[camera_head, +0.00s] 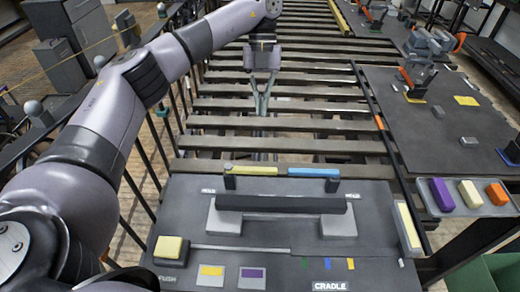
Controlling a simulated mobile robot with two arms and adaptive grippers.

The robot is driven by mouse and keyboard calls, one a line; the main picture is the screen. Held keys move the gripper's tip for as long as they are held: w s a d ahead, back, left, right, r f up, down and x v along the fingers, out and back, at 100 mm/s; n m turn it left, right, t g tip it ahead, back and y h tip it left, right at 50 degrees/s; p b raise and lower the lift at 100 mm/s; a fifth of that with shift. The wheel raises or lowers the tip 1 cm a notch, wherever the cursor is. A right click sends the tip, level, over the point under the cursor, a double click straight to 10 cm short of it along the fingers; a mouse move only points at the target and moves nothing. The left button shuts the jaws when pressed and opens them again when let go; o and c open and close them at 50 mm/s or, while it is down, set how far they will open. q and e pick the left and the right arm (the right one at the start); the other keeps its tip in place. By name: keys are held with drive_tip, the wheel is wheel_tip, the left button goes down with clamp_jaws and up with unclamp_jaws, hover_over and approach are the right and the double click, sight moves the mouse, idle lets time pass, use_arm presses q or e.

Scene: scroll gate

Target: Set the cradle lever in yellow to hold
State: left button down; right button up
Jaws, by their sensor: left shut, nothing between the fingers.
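A dark grey panel (380,272) with a white CRADLE label (330,286) fills the front of the view. On it, a long black bar (285,203) rests across two light grey blocks. Behind the bar, a yellow strip (252,170) and a blue strip (314,172) lie end to end between dark posts. Small white labels near the bar's ends are too small to read surely. I cannot tell which part is the lever. My left gripper (262,108) is shut and empty, pointing down over the slats beyond the panel, apart from it. My right gripper is out of view.
A yellow push button (171,247) and yellow and purple swatches sit at the panel's front left. Slats (290,146) run away behind the panel, with a black railing at left.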

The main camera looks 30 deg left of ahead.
sight(251, 171)
use_arm(q)
drive_tip(key=x, duration=0.3)
drive_tip(key=s+p+x, duration=0.1)
drive_tip(key=x, duration=0.3)
drive_tip(key=s+p+x, duration=0.1)
drive_tip(key=x, duration=0.3)
drive_tip(key=shift+d+r, duration=0.35)
drive_tip(key=shift+r, duration=0.15)
drive_tip(key=shift+s+d+f+p, duration=0.1)
drive_tip(key=shift+s+d+p, duration=0.25)
drive_tip(key=shift+s, duration=0.15)
drive_tip(key=shift+a, duration=0.1)
